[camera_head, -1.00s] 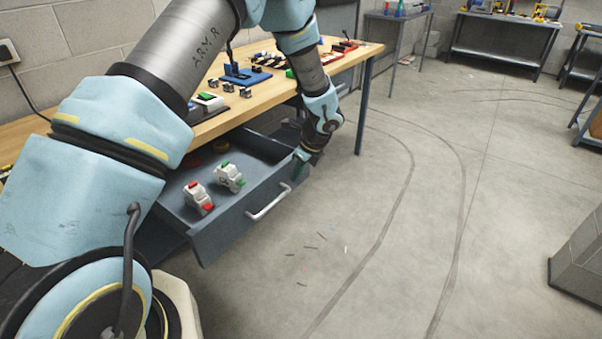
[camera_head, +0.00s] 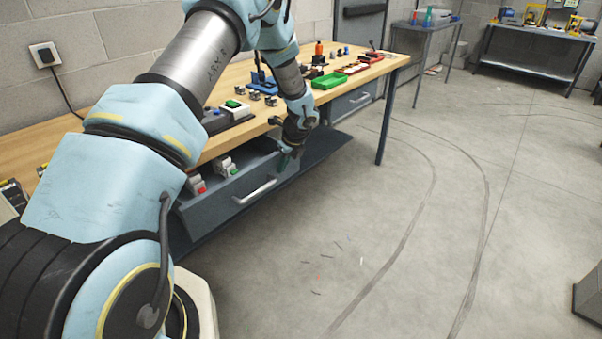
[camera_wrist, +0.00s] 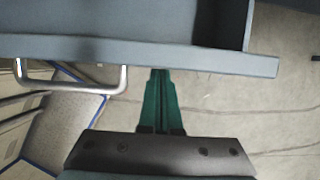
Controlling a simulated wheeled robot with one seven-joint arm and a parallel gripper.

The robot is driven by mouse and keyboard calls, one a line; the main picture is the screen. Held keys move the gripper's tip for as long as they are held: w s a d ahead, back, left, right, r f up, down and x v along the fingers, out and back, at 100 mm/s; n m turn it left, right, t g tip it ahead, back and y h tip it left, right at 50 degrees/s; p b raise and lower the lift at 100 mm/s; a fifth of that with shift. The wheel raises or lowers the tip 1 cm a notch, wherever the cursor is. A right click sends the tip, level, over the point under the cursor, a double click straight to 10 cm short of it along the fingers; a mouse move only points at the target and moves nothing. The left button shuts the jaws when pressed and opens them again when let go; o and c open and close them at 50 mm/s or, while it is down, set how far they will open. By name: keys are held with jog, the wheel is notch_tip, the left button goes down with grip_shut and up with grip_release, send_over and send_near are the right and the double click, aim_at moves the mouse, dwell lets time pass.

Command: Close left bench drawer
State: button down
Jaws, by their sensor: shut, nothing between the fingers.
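The left bench drawer (camera_head: 236,193) is under the wooden bench and still stands partly out from it. Its silver handle (camera_head: 254,191) is on the front panel and also shows in the wrist view (camera_wrist: 72,88). Two small white devices, one with red (camera_head: 196,184) and one with green (camera_head: 224,167), are in the drawer. My gripper (camera_wrist: 160,74) has its green fingers shut and empty, with the tips at the drawer's front panel, to the right of the handle. In the head view my gripper (camera_head: 287,158) is at the panel's far right end.
The wooden bench top (camera_head: 70,153) carries several parts, a green tray (camera_head: 328,81) and a blue fixture. Another drawer (camera_head: 350,101) to the right looks shut. The concrete floor in front is clear apart from small scraps (camera_head: 318,278).

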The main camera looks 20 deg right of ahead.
jog(key=w+a, duration=0.2)
jog(key=w, duration=0.1)
jog(key=w+a, duration=0.2)
jog(key=w, duration=0.2)
jog(key=w+a, duration=0.2)
jog(key=w, duration=0.2)
jog(key=shift+a, duration=0.1)
jog(key=shift+w+a, duration=0.35)
jog(key=shift+w, duration=0.4)
